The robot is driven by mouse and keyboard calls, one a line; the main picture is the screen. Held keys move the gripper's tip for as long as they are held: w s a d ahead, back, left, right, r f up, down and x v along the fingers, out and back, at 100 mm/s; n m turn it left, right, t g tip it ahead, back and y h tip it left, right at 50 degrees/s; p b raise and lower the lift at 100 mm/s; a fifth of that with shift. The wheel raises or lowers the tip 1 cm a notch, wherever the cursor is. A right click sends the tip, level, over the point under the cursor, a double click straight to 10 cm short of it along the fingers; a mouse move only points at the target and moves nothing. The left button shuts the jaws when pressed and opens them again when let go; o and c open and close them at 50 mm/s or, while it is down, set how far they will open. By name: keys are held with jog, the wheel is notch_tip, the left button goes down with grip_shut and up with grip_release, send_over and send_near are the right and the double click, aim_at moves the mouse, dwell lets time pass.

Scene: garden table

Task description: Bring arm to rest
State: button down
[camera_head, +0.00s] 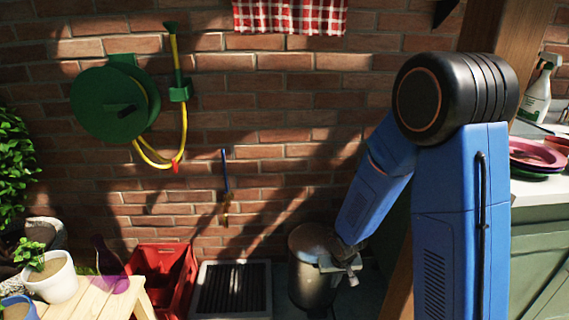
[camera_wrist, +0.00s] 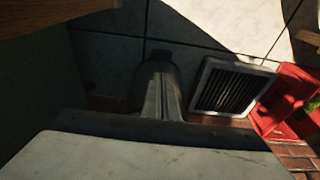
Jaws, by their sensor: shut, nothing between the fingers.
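My arm is bent, with its blue forearm slanting down to the left in the head view. My gripper (camera_head: 347,272) hangs low at its end, in front of a metal bin (camera_head: 308,262) as seen from the head camera. The gripper is shut and holds nothing. I cannot tell its distance from the bin. In the wrist view a grey surface fills the bottom, and a dark metallic shape, seemingly the bin (camera_wrist: 158,92), shows beyond it.
A wooden post (camera_head: 398,285) and green cabinet (camera_head: 540,235) with plates (camera_head: 538,153) stand right. A floor grate (camera_head: 232,290) and red crate (camera_head: 165,275) are left of the bin. A wooden table (camera_head: 105,300) bears a white plant pot (camera_head: 54,282).

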jog(key=s+d+r+t, duration=0.1)
jog(key=s+d+r, duration=0.25)
jog(key=r, duration=0.65)
jog(key=s+d+r, duration=0.3)
jog(key=s+r, duration=0.1)
jog(key=r, duration=0.7)
jog(key=s+r, duration=0.5)
jog(key=s, duration=0.3)
jog(key=s+d+r+t, duration=0.1)
jog(key=s+r, duration=0.5)
jog(key=s, duration=0.3)
jog(key=shift+s+r, duration=0.2)
jog(key=shift+r, duration=0.05)
